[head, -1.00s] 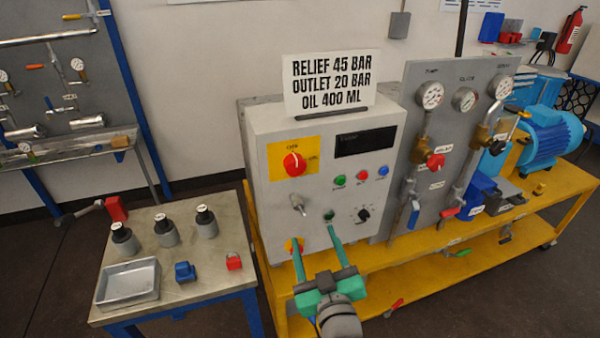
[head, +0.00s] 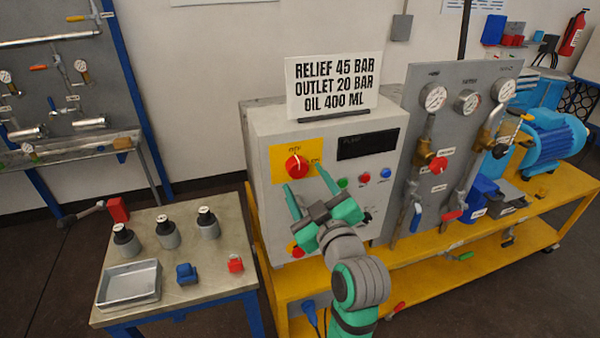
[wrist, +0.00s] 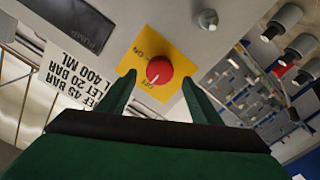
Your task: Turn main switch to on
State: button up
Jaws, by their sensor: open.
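The main switch is a red round knob (head: 296,167) on a yellow plate (head: 283,153) on the front of the grey control box (head: 262,200). In the wrist view the red knob (wrist: 159,70) has a white pointer line and lies between my fingers, beyond their tips. The plate carries ON and OFF lettering; the pointer appears turned toward the OFF side. My gripper (head: 304,180) is open and empty, its green fingers (wrist: 160,82) either side of the knob and seemingly short of it. Contact cannot be told.
A dark display (head: 367,144) and small red (head: 365,177) and blue (head: 386,172) buttons sit right of the switch. A sign (head: 332,85) stands on the box. A table (head: 215,279) with several vessels, a tray and small blocks is at left.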

aim_at(298, 171)
jog(key=x, duration=0.3)
jog(key=shift+w+d, duration=0.15)
jog(key=shift+w, duration=0.1)
jog(key=shift+w+a, duration=0.35)
jog(key=shift+a, duration=0.2)
jog(key=shift+d, duration=0.1)
jog(key=shift+d, duration=0.15)
jog(key=c, duration=1.1)
